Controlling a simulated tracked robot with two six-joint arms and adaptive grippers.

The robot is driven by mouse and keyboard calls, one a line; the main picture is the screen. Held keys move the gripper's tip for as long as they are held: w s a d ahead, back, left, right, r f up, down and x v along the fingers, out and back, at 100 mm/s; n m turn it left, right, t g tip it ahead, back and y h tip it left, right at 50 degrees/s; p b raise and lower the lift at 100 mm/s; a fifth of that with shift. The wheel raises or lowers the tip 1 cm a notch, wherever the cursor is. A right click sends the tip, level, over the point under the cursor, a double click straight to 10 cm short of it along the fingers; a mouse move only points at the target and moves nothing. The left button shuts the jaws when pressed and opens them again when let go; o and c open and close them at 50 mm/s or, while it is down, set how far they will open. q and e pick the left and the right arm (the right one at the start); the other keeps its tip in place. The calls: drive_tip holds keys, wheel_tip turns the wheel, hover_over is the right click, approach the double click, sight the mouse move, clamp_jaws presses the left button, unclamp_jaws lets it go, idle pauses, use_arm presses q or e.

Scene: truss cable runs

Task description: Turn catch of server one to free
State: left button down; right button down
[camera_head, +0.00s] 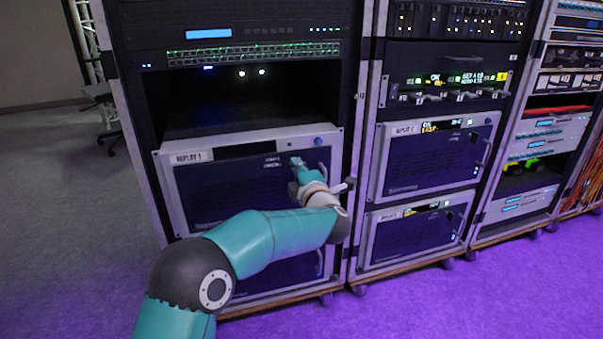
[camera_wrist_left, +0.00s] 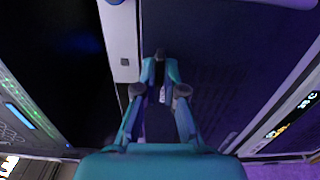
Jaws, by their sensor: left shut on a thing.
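Server one is the wide unit labelled "REPLAY 1" (camera_head: 235,195) in the left rack, with a light grey frame and a dark blue front. My left gripper (camera_head: 297,163) is at the upper right of that front, beside small white lettering too small to read. In the left wrist view, the gripper (camera_wrist_left: 160,72) has its teal fingers closed together on a small dark piece, which looks like the catch (camera_wrist_left: 159,54). The fingers hide most of the catch, so I cannot tell which way it is turned. My right gripper is not in view.
An open dark bay (camera_head: 240,105) lies above server one. A round blue knob (camera_head: 318,141) sits on its top frame strip. Two similar units (camera_head: 425,165) stand in the rack to the right, with handles sticking out. The purple-lit floor (camera_head: 440,305) in front is clear.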

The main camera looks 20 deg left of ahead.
use_arm(q)
drive_tip(key=shift+f, duration=0.2)
drive_tip(key=c, duration=1.3)
unclamp_jaws()
drive_tip(key=shift+o, duration=0.2)
drive_tip(key=shift+r, duration=0.1)
drive_tip(key=v, duration=1.2)
